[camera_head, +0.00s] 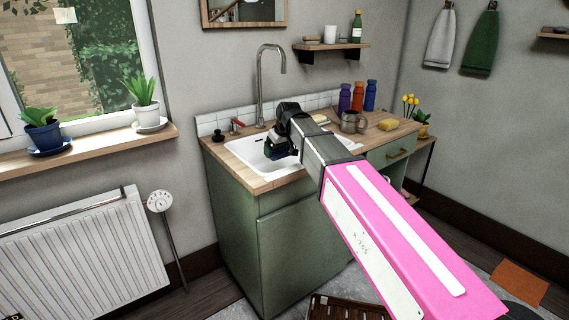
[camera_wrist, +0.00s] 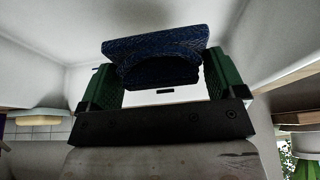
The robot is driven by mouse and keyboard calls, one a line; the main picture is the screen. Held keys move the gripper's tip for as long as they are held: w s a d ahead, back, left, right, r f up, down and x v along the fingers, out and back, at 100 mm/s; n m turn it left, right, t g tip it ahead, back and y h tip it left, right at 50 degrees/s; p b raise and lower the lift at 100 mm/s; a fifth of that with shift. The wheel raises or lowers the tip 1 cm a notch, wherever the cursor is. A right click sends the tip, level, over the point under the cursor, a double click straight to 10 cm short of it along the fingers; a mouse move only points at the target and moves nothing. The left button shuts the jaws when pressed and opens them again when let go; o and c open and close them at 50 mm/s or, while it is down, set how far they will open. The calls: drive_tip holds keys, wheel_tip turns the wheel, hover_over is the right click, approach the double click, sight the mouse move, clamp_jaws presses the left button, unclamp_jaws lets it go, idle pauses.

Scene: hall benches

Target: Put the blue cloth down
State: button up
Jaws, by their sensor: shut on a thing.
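My gripper (camera_head: 277,150) is over the white sink basin (camera_head: 245,150) in the head view, at the end of my pink arm. In the wrist view my gripper (camera_wrist: 158,82) has its two green fingers shut on the blue cloth (camera_wrist: 155,48). The cloth is a dark blue, folded, textured pad that sticks out past the fingertips. In the head view the cloth is small and dark at the gripper, and its outline is hard to tell. Whether it touches the basin cannot be told.
The wooden counter (camera_head: 262,184) holds a metal mug (camera_head: 353,122), a yellow sponge (camera_head: 388,124) and several bottles (camera_head: 357,97). A tall tap (camera_head: 262,82) rises behind the sink. A shelf (camera_head: 332,50) is on the wall. Bare counter lies along the front edge.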

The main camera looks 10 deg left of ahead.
hover_over(283, 165)
drive_tip(key=s+d, duration=0.1)
wheel_tip(283, 165, down, 6)
drive_tip(key=shift+s+r, duration=0.1)
drive_tip(key=shift+f, duration=2.05)
drive_tip(key=shift+f, duration=0.15)
drive_tip(key=o, duration=0.7)
drive_tip(key=v, duration=1.2)
drive_tip(key=shift+d, duration=0.1)
